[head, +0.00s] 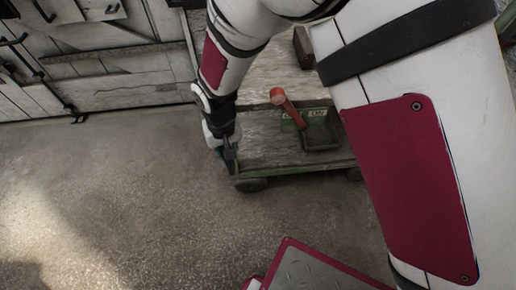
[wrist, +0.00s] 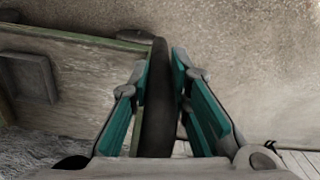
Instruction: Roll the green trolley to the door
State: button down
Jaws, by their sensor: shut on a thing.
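The green trolley (head: 300,168) stands in the upper middle of the head view, with a worn wooden deck, green edges and dark wheels. My gripper (head: 229,158) is at its near left corner. In the wrist view, the teal fingers of my gripper (wrist: 163,62) are closed on either side of a dark upright bar (wrist: 157,105) beside the trolley's green edge (wrist: 85,38). The bar seems to be part of the trolley; its far end is hidden. White wooden panels with dark metal fittings (head: 110,65) stand at the upper left; I cannot tell whether they are the door.
A dark tray (head: 322,132), a red-handled tool (head: 284,101) and a brown block (head: 303,46) are on the trolley's deck. The concrete floor (head: 110,190) is bare to the left and in front. My arm hides the trolley's right side.

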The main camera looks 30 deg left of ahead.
jog(key=s+a, duration=0.7)
jog(key=a, duration=0.3)
jog(key=s+a, duration=0.7)
jog(key=a, duration=0.4)
jog(key=shift+s+p, duration=0.3)
jog(key=shift+s, duration=0.1)
jog(key=shift+a, duration=0.15)
jog(key=c, duration=1.5)
grip_release()
jog(key=shift+w, duration=0.1)
notch_tip(320, 180, up, 12)
jog(key=shift+f, duration=0.1)
